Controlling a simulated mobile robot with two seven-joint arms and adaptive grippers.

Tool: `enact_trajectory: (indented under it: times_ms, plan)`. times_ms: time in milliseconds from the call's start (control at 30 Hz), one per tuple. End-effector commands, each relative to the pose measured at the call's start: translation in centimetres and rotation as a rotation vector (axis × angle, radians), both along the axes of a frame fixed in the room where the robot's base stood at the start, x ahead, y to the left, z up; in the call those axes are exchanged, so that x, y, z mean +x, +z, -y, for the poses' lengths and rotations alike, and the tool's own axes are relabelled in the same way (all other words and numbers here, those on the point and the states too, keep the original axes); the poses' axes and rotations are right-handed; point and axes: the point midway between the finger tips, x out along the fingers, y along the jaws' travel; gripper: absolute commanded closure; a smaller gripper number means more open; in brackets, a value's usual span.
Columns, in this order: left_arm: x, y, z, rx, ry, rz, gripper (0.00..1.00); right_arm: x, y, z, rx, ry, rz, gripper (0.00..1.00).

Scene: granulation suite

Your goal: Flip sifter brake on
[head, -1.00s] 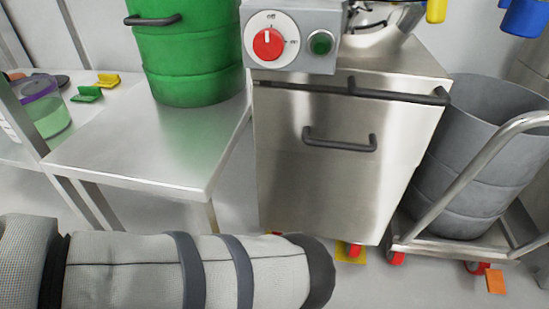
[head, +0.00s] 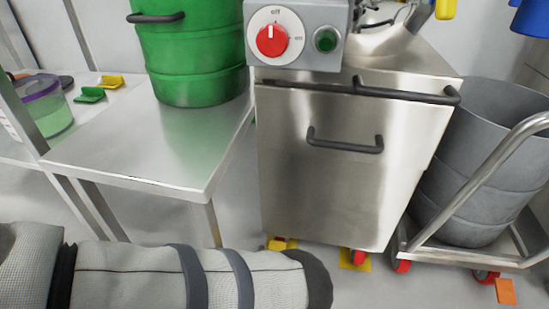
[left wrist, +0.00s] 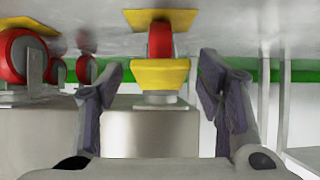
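The sifter is a steel cabinet unit (head: 355,185) on red casters with yellow parts at its feet, in the middle of the head view. A yellow brake pedal (left wrist: 160,75) on a red caster wheel (left wrist: 160,38) shows in the left wrist view, which looks upside down. My left gripper (left wrist: 162,82) is open, its fingers either side of the pedal in the picture. Contact is not visible, and the gap in depth cannot be told. In the head view the left gripper is out of sight; only my left arm shows. My right gripper is in neither view.
A steel table (head: 150,150) with a green drum (head: 195,60) stands left of the sifter. A trolley (head: 445,250) carrying a grey drum (head: 470,165) stands close on the right. Other red wheels (left wrist: 25,62) show at left in the wrist view.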

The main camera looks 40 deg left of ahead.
Motion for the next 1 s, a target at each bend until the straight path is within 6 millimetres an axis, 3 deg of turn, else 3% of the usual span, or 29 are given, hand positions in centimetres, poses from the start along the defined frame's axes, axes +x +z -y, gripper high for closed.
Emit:
enact_trajectory:
  times_ms: [333,700,1000]
  plan:
    - [-0.7,0.6,0.4,0.002,0.001,0.0,0.38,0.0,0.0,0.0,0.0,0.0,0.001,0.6]
    - [-7.4,5.4,4.5,0.0,0.001,-0.001,0.38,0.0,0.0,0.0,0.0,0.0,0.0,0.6]
    - [-8.7,6.4,5.4,0.001,0.0,0.001,0.38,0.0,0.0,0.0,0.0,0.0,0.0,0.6]
